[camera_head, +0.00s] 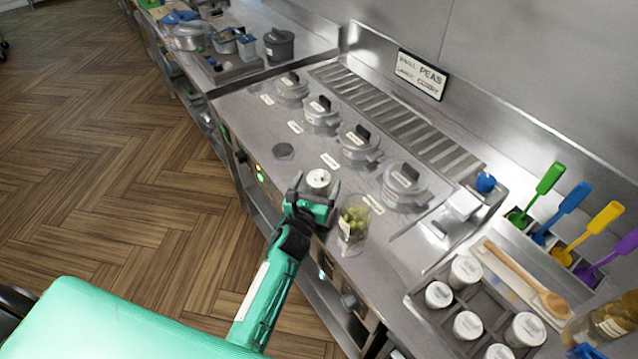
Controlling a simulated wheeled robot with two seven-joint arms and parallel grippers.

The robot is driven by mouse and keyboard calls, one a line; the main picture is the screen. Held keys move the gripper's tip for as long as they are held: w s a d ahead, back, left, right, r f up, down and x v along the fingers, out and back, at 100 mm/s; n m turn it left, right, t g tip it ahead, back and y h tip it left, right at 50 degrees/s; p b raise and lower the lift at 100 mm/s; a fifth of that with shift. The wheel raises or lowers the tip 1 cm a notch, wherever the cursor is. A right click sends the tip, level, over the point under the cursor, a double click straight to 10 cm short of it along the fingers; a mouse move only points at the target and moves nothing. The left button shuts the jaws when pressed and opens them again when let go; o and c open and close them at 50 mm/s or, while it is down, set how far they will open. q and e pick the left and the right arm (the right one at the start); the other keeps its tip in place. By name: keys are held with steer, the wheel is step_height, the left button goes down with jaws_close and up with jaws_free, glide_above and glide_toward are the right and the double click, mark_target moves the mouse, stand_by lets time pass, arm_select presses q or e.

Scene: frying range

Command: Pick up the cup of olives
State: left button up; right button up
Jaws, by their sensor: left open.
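The cup of olives (354,226) is a clear cup with green olives and a small white label. It stands upright on the steel range top near its front edge. My left gripper (316,186) is open just to the left of the cup, with its fingers pointing away from me. A white-lidded container (318,180) shows between or just beyond its fingertips; I cannot tell whether they touch it. The olives are outside the fingers. My right gripper is not in view.
Several lidded fryer pots (404,181) line the range behind the cup. A dark round disc (283,151) lies to the left. A rack of white-lidded jars (467,325) and a wooden spoon (527,277) are at the right, with coloured scoops (595,228) behind.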

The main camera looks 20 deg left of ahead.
arm_select(q)
steer(key=shift+w, duration=0.6)
steer(key=c, duration=0.9)
steer(key=shift+c, duration=0.2)
